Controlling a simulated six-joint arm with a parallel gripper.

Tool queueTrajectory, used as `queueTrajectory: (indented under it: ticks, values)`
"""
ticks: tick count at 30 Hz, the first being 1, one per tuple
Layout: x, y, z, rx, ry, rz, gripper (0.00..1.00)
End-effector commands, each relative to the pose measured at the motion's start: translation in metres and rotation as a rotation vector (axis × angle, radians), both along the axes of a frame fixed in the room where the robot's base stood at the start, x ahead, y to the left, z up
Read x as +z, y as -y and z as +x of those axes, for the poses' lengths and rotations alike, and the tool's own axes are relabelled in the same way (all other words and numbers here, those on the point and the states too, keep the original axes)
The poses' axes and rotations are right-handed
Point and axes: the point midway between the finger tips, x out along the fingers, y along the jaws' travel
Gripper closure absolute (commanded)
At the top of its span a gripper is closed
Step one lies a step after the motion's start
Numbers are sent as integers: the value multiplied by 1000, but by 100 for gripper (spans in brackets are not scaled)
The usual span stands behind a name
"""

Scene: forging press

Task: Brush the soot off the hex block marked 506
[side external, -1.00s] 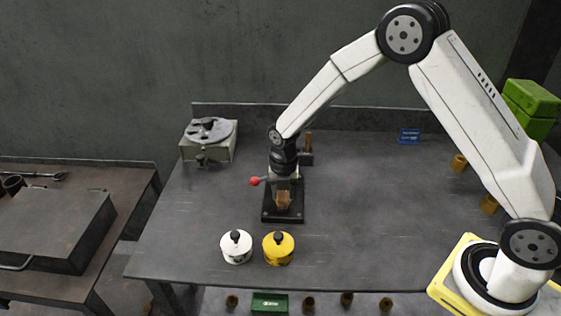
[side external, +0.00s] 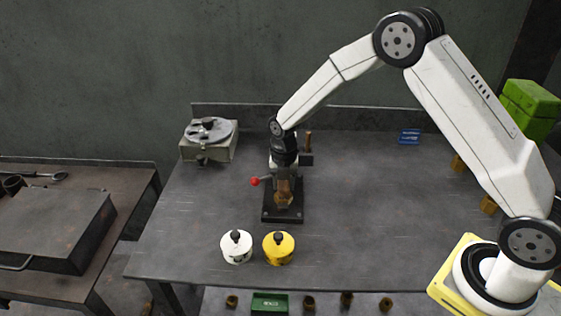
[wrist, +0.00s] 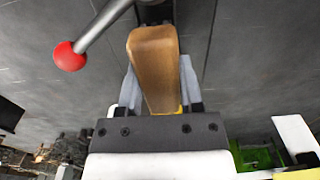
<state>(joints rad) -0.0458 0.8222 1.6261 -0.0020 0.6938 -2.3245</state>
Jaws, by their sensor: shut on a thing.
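My gripper (side external: 284,178) is over the black base plate (side external: 270,215) of a small fixture near the table's middle. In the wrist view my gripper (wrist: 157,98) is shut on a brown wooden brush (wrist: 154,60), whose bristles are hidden. In the side view a brass-coloured piece (side external: 284,200), perhaps the hex block, shows just below the brush on the plate. Its shape, any soot and the marking 506 cannot be made out. Whether the brush touches it cannot be told.
A lever with a red ball (side external: 254,181) sticks out left, also close in the wrist view (wrist: 70,56). A white pot (side external: 236,248) and a yellow pot (side external: 279,252) stand in front. A grey turntable device (side external: 208,140) is back left. The table right of the fixture is largely clear.

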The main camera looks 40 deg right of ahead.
Motion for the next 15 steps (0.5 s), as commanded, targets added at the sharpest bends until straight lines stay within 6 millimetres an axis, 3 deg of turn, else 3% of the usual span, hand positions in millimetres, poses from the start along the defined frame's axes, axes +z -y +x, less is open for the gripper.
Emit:
queueTrajectory:
  ticks: [15]
  values:
    - [1,-2,-1,0,3,0,100]
